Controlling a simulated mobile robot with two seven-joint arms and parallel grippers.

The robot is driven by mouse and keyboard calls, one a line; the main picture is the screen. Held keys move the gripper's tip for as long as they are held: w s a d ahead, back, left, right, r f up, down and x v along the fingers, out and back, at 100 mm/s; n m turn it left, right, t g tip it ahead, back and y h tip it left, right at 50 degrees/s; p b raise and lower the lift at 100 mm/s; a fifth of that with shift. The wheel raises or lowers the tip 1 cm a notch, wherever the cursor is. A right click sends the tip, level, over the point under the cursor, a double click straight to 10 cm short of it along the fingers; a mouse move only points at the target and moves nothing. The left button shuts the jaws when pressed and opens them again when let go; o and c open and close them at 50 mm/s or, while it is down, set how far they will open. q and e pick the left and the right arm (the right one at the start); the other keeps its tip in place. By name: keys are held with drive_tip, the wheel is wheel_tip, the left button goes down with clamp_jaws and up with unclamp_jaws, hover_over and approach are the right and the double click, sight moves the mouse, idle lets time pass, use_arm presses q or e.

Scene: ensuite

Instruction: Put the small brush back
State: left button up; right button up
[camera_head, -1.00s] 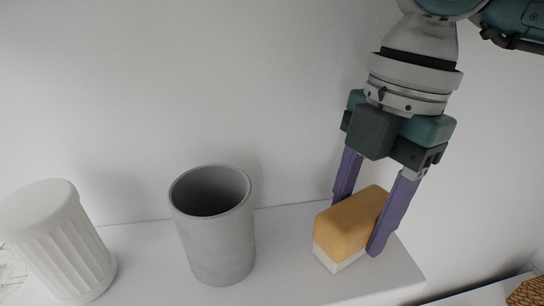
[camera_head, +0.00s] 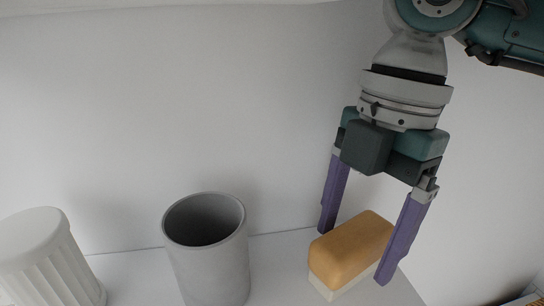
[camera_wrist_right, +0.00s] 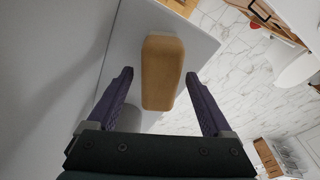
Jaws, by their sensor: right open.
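The small brush (camera_head: 350,250) has a tan block top and pale bristles below. It rests bristles down on the white shelf, near its right end. In the right wrist view the brush (camera_wrist_right: 162,72) lies ahead, between the lines of the two fingers. My right gripper (camera_head: 354,252) is open, its purple fingers apart on either side of the brush and clear of it. In the right wrist view my right gripper (camera_wrist_right: 158,76) holds nothing. The brush's far lower side is hidden. My left gripper is not in view.
A grey open cylindrical cup (camera_head: 208,255) stands on the shelf (camera_head: 275,262) left of the brush. A white fluted container (camera_head: 42,262) stands at far left. The wall (camera_head: 200,100) rises close behind. Tiled floor (camera_wrist_right: 225,60) lies beyond the shelf edge.

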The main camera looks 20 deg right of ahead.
sight(369, 226)
drive_tip(key=r, duration=0.3)
drive_tip(key=d+r+b, duration=0.1)
drive_tip(key=r, duration=0.2)
drive_tip(key=r+b, duration=0.1)
drive_tip(key=r, duration=0.2)
drive_tip(key=shift+w+d+r, duration=0.2)
drive_tip(key=shift+d+r, duration=0.05)
drive_tip(key=shift+r, duration=0.15)
drive_tip(key=shift+s+d+r+b, duration=0.1)
drive_tip(key=shift+r+b, duration=0.2)
drive_tip(key=shift+r, duration=0.25)
